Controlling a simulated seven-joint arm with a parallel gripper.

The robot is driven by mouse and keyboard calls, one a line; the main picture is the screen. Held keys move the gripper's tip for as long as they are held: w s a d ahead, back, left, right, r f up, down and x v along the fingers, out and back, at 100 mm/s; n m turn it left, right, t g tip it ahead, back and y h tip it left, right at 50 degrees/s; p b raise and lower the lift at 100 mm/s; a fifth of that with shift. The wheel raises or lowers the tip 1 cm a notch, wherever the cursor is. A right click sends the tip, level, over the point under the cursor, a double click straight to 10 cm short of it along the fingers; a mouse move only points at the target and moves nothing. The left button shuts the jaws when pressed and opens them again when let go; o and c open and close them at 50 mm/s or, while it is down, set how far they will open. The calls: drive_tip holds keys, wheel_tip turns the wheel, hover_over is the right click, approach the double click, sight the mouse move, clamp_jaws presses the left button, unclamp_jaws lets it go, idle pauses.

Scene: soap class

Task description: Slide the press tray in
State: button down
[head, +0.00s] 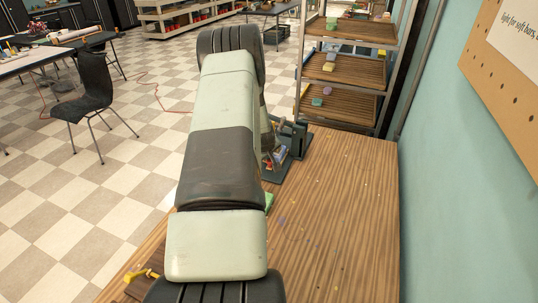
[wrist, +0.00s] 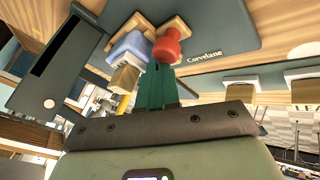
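The dark slate-coloured press (head: 300,140) stands at the far left edge of the wooden table in the head view, partly hidden behind my arm. In the wrist view a dark plate lettered "Corvelane" (wrist: 215,30) fills the top. I cannot tell which part is the tray. My gripper (wrist: 157,72) shows green fingers close together, seemingly with nothing between them. Their tips are just below the red knob; contact cannot be told. My arm hides the gripper in the head view.
The wooden table (head: 335,215) is mostly clear to the right of my arm. A yellow item (head: 142,275) lies at the near left edge. A shelf rack (head: 345,72) with soap bars stands behind the table, and a teal wall (head: 450,150) borders the right.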

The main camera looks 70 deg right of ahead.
drive_tip(key=shift+s+a+f, duration=0.15)
drive_tip(key=shift+s+f, duration=0.2)
drive_tip(key=shift+s, duration=0.4)
idle(0.6)
drive_tip(key=w+a, duration=0.3)
drive_tip(key=shift+a+r, duration=0.3)
drive_tip(key=shift+r, duration=0.1)
drive_tip(key=s+a+r+n+g+y, duration=0.15)
drive_tip(key=a+r+n, duration=0.4)
drive_tip(key=n, duration=0.55)
drive_tip(key=a+r+n+g+y, duration=0.15)
drive_tip(key=a+r+n, duration=0.45)
drive_tip(key=n, duration=0.6)
drive_tip(key=shift+t, duration=0.4)
drive_tip(key=x, duration=0.3)
drive_tip(key=a+x, duration=0.1)
drive_tip(key=x, duration=0.6)
drive_tip(key=shift+w+a+f, duration=0.1)
drive_tip(key=shift+a+f, duration=0.2)
drive_tip(key=shift+f, duration=0.1)
drive_tip(key=d, duration=0.3)
drive_tip(key=shift+d+f, duration=0.15)
drive_tip(key=shift+f, duration=0.05)
drive_tip(key=shift+s+d, duration=0.25)
drive_tip(key=shift+d, duration=0.15)
